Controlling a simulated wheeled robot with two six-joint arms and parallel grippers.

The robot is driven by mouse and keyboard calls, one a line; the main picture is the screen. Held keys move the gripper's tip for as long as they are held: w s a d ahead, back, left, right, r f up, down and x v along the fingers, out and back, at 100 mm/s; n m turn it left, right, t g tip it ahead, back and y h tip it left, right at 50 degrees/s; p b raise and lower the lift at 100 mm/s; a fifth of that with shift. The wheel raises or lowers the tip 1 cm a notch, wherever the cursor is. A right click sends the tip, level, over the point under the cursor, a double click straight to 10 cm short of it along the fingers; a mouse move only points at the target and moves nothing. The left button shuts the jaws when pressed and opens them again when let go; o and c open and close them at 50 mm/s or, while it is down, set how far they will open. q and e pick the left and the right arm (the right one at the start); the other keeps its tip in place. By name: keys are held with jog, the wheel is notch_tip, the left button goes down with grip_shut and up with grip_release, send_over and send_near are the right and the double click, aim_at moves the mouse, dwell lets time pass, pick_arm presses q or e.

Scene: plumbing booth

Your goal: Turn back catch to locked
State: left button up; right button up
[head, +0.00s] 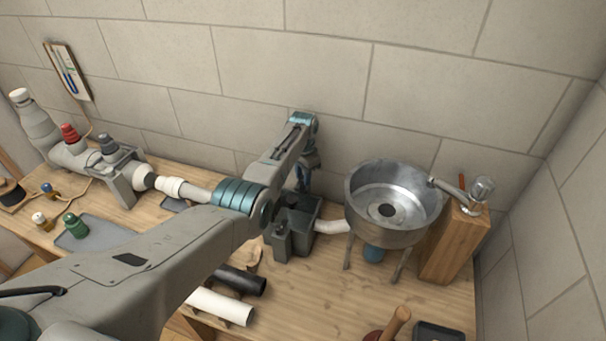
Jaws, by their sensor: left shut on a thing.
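A dark grey box-shaped pipe housing (305,232) stands on the bench, with white pipes entering from the left and right. A small grey block, perhaps a catch (282,238), shows on its front side. My left gripper (303,188) points down at the back edge of the housing, with its arm reaching in from the left. It is shut at the spot where the back catch sits; the catch itself is hidden by the gripper and arm, so its angle cannot be read. My right gripper is out of view.
A metal basin (393,205) on legs stands close right of the housing, beside a wooden block (452,245) with a tap. Black (240,279) and white (220,305) pipe pieces lie in front. Pipework with a red knob (70,133) stands left.

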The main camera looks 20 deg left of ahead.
pick_arm(q)
jog(key=shift+m, duration=1.3)
jog(key=shift+r, duration=0.1)
jog(key=o, duration=1)
jog(key=shift+w+r, duration=0.1)
jog(key=shift+r, duration=0.4)
notch_tip(320, 180, up, 10)
jog(key=b, duration=0.1)
jog(key=shift+f+b, duration=0.15)
jog(key=shift+b, duration=0.25)
